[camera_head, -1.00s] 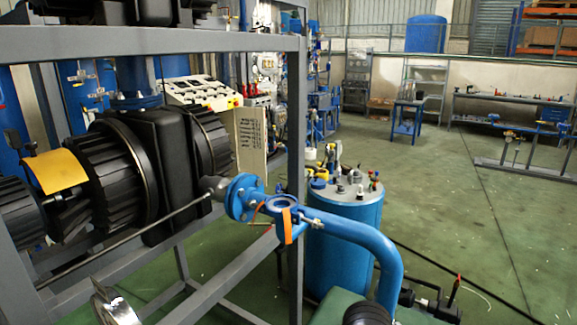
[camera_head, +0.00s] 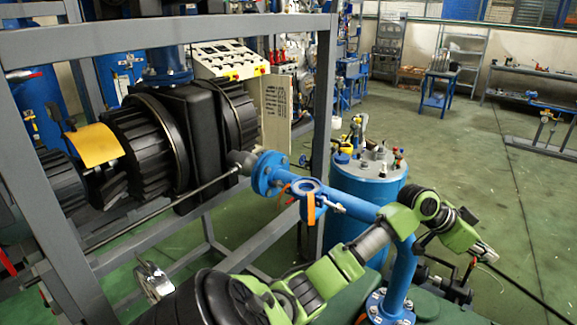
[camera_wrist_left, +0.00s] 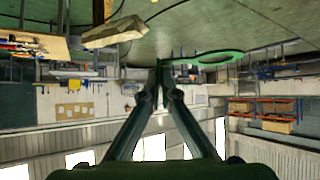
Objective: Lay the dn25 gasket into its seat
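My left gripper (camera_head: 487,252) is at the right in the head view, beyond the blue pipe and away from its open port. In the left wrist view, its two fingers (camera_wrist_left: 161,68) come together at the tips. A flat green ring, likely the dn25 gasket (camera_wrist_left: 236,57), extends right from the fingertips by a thin tab and appears held. The gasket cannot be made out in the head view. The likely seat is the round open port (camera_head: 306,185) on the blue pipe, with an orange strip (camera_head: 311,210) beside it. My right gripper is not seen.
A grey steel frame (camera_head: 323,130) stands left of the port, with a dark ribbed pump (camera_head: 150,150) inside it. A blue tank (camera_head: 365,205) with fittings on top stands behind the pipe. Open green floor (camera_head: 450,160) lies at the right.

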